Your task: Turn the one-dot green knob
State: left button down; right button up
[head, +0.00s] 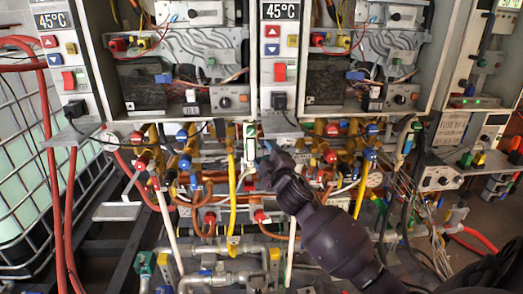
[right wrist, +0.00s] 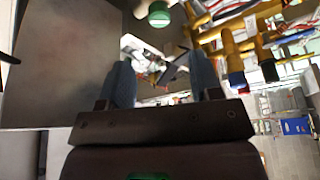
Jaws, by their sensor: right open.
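A round green knob (right wrist: 159,14) shows at the top of the right wrist view, just beyond the gap between my fingers. No dot on it can be made out. In the head view a small green and white part (head: 250,131) sits below the middle control panel, and I cannot tell for sure if it is the same knob. My right gripper (head: 266,158) is close below it, partly hidden by its own wrist. In the right wrist view the two blue-grey fingers (right wrist: 162,78) are apart with nothing held between them. My left gripper is not in view.
Two open heater units with 45°C panels (head: 280,60) stand above a dense row of pipes and valves. A yellow hose (head: 232,190) hangs left of my gripper. Red hoses (head: 70,200) run down the left. Loose wires crowd the right.

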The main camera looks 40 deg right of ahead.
jog(key=shift+s, duration=0.2)
dwell(0.5)
jog(key=s+a+f+m+g+y, duration=0.25)
jog(key=s+a+f, duration=0.25)
jog(key=f, duration=0.4)
jog(key=s+a+f+m+g+y, duration=0.2)
jog(key=s+a+f+m, duration=0.3)
jog(key=f, duration=0.4)
jog(key=s+a+f+m+g, duration=0.1)
jog(key=s+a+f+g, duration=0.1)
jog(key=s+f, duration=0.5)
jog(key=s+a+f+g+b, duration=0.1)
jog(key=s+a+f, duration=0.1)
jog(key=s+f, duration=0.5)
jog(key=s, duration=0.4)
jog(key=shift+m+g, duration=0.35)
